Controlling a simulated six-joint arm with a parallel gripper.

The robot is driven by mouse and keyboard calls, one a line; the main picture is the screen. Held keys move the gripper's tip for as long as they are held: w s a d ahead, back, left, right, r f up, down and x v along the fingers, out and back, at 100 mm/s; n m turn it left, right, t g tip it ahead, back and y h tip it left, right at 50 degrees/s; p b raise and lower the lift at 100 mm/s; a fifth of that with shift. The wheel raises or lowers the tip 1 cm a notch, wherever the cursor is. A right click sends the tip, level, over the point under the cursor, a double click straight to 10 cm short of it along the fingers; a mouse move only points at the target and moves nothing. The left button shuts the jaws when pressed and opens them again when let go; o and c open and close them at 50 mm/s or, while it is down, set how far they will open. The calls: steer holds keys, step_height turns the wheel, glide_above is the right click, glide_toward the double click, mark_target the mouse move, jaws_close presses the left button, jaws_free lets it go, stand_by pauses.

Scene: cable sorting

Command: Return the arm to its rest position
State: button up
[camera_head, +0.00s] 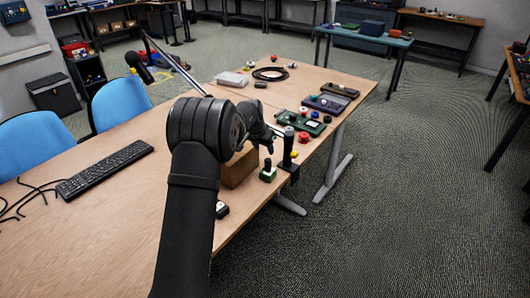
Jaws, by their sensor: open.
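My black arm rises from the bottom edge, bends at a large joint and reaches to the right over the wooden table (115,220). My gripper (270,147) is small and partly hidden by my own arm; it is open, and I see nothing held in it. It hangs above the table near a brown box (240,168) and a small green block with a dark knob (267,171). Whether it touches anything cannot be told.
An upright black post (288,148) stands at the table's right edge. Green (300,123) and dark purple (326,104) trays, a black cable coil (271,74) and a clear box (231,79) lie farther back.

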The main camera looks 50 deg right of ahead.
mark_target(269, 159)
steer(key=shift+a+r, duration=0.1)
steer(key=shift+r, duration=0.1)
steer(key=shift+f, duration=0.1)
steer(key=x, duration=1.2)
steer(key=shift+f, duration=0.15)
step_height(269, 159, up, 2)
steer(key=shift+r, duration=0.35)
